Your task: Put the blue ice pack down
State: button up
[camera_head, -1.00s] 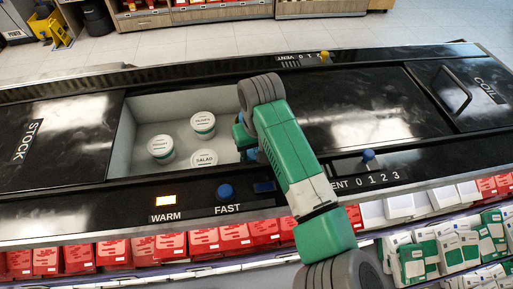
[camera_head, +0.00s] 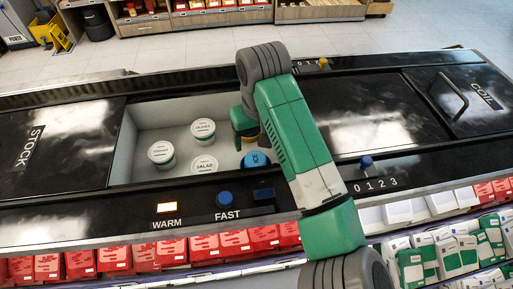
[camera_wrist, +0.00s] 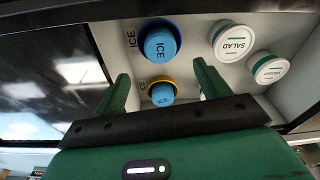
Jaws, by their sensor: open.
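Two blue ice packs marked ICE stand in the open grey bin (camera_head: 150,125). One blue ice pack (camera_head: 257,160) is near the bin's front right; it also shows in the wrist view (camera_wrist: 161,43). The other blue ice pack (camera_wrist: 161,96) has a yellow ring around it and stands upright between my fingers in the wrist view, with gaps at both sides. In the head view it is mostly hidden under my gripper (camera_head: 243,122), with a bit of yellow showing. My gripper (camera_wrist: 161,78) is open and holds nothing.
White round tubs, including the salad tub (camera_head: 204,164) and olives tub (camera_head: 203,129), stand left of the ice packs. The bin's walls are close to my gripper.

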jog(key=w+a+r+n+t+y, duration=0.15)
jog(key=a+r+t+y, duration=0.25)
jog(key=a+r+t, duration=0.65)
jog(key=s+a+r+t+y, duration=0.2)
jog(key=s+r, duration=0.1)
jog(key=r, duration=0.7)
jog(key=s+d+r+m+t+h, duration=0.2)
jog(key=s+d+r+t, duration=0.3)
jog(key=s, duration=0.4)
jog(key=s+d+r+m+t+h, duration=0.3)
jog(key=s+d+r+t, duration=0.3)
jog(key=s+r, duration=0.4)
jog(key=shift+s+d+h, duration=0.3)
jog(key=shift+d+h, duration=0.25)
jog(key=shift+h, duration=0.15)
jog(key=shift+r, duration=0.15)
